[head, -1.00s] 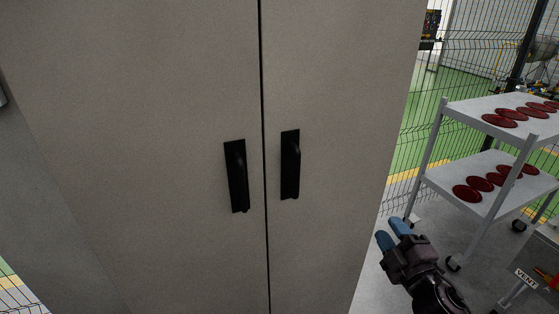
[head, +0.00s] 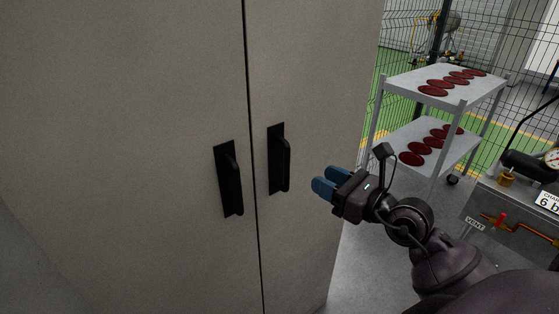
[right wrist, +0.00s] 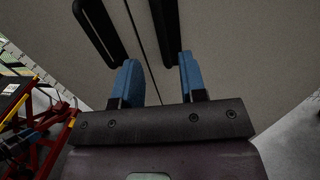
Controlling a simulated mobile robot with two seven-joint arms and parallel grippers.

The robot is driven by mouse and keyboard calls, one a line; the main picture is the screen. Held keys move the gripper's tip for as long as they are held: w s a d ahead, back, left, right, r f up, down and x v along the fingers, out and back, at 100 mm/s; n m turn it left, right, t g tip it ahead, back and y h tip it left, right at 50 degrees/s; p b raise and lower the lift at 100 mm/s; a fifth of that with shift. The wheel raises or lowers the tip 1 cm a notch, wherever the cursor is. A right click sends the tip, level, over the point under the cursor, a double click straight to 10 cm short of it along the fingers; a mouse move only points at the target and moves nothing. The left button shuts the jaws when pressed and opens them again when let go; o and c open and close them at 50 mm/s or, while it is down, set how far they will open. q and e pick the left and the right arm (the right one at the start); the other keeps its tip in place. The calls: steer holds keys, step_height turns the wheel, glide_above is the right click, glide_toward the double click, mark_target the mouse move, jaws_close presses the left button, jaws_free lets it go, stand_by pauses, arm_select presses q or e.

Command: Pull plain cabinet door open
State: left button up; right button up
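The plain grey-beige cabinet has a left door (head: 120,120) and a right door (head: 320,80), with a thin dark seam between them; both look closed. A black handle (head: 229,180) is on the left door and another black handle (head: 279,160) is on the right door. My right gripper (head: 322,187), with blue fingertips, is just right of the right handle and apart from it. In the right wrist view its fingers (right wrist: 158,80) are spread with nothing between them; both handles show beyond the fingertips.
A white two-shelf cart (head: 440,92) with several dark red discs stands to the right behind the cabinet. A grey unit (head: 510,215) with a gauge, red valve handle and "VENT" label is at the far right. A wire fence stands behind.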

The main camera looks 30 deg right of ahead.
mark_target(287, 161)
steer(key=p+x, duration=0.1)
steer(key=x, duration=0.9)
steer(key=shift+w+a, duration=0.15)
steer(key=shift+w, duration=0.15)
jaws_close()
